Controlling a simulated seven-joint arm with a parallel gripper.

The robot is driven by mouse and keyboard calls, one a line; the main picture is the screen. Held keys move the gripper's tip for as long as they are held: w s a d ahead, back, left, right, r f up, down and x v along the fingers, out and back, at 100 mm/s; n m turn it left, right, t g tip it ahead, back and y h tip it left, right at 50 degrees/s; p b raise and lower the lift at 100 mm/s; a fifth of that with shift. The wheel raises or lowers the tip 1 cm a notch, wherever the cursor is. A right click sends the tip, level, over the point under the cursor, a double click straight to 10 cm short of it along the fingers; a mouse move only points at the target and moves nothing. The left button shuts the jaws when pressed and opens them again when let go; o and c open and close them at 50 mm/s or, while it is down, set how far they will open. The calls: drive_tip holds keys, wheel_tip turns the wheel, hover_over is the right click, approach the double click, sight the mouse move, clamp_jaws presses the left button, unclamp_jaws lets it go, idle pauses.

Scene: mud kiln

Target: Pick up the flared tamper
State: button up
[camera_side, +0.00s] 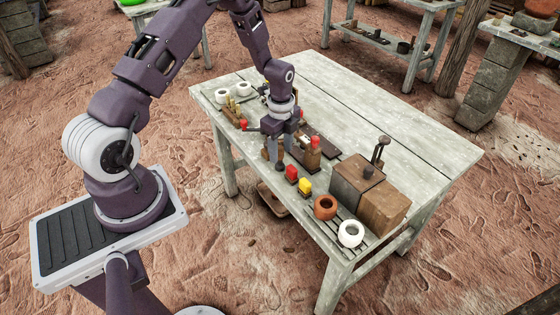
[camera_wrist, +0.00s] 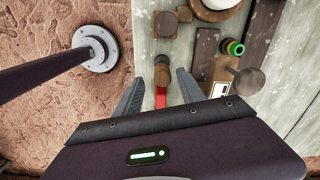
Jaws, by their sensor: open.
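My gripper (camera_side: 277,150) points down over the near left part of the pale table, with its jaws apart. In the wrist view its two fingers (camera_wrist: 160,92) frame a small brown, dark-topped piece (camera_wrist: 162,72) with a red part (camera_wrist: 161,97) below it. Neither finger visibly holds anything. A grey-brown tool with a wide round end (camera_wrist: 248,81) and a thin stem lies to the right of the fingers. I cannot tell for certain which of these is the flared tamper. In the side view my gripper partly hides the small objects around it.
Brown boxes (camera_side: 383,206) and a tall dark-knobbed tool (camera_side: 383,147) stand to the right. The table's far half is clear.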

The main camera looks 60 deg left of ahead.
sight(280, 157)
drive_tip(key=f, duration=0.2)
drive_tip(key=a+f, duration=0.1)
drive_tip(key=f, duration=0.1)
drive_tip(key=shift+w+f, duration=0.15)
drive_tip(key=shift+f, duration=0.15)
clamp_jaws()
drive_tip(key=shift+r, duration=0.1)
